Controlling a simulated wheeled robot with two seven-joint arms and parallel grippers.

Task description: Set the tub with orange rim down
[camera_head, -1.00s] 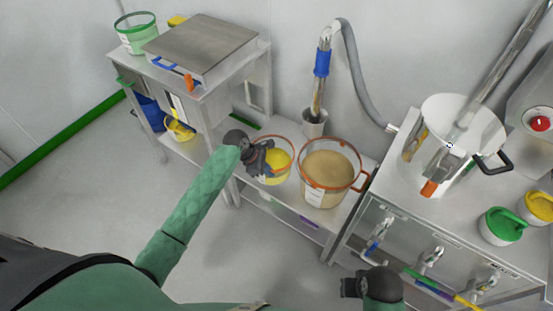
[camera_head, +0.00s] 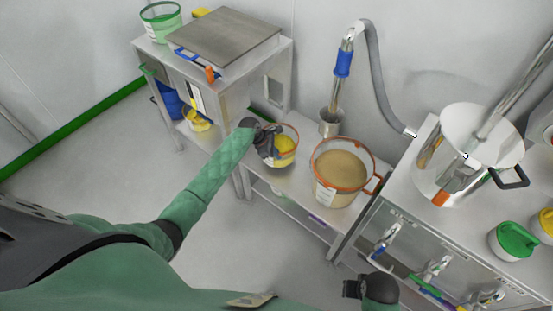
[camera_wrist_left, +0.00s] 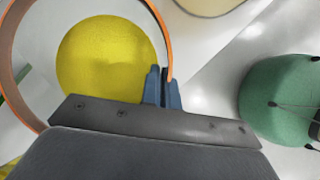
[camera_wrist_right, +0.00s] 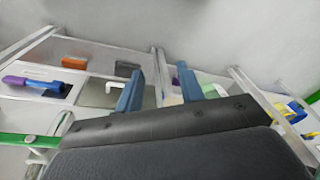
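The tub with orange rim (camera_head: 294,133) is clear-walled and holds yellow material. It is at the left end of the low steel bench, left of a larger orange-rimmed tub of tan powder (camera_head: 342,170). My left gripper (camera_head: 268,140) is at its left side. In the left wrist view, the blue fingers (camera_wrist_left: 163,88) are closed on the tub's orange rim (camera_wrist_left: 167,45). The tub looks about upright; I cannot tell whether its base touches the bench. My right gripper (camera_head: 352,288) is low at the front; in the right wrist view its fingers (camera_wrist_right: 160,88) are apart and empty.
A metal pot with a wand (camera_head: 331,122) stands behind the two tubs. A taller table with a steel plate (camera_head: 225,35) is at the left. A bench with a steel vessel (camera_head: 455,150) and a green-lidded container (camera_head: 512,240) is at the right.

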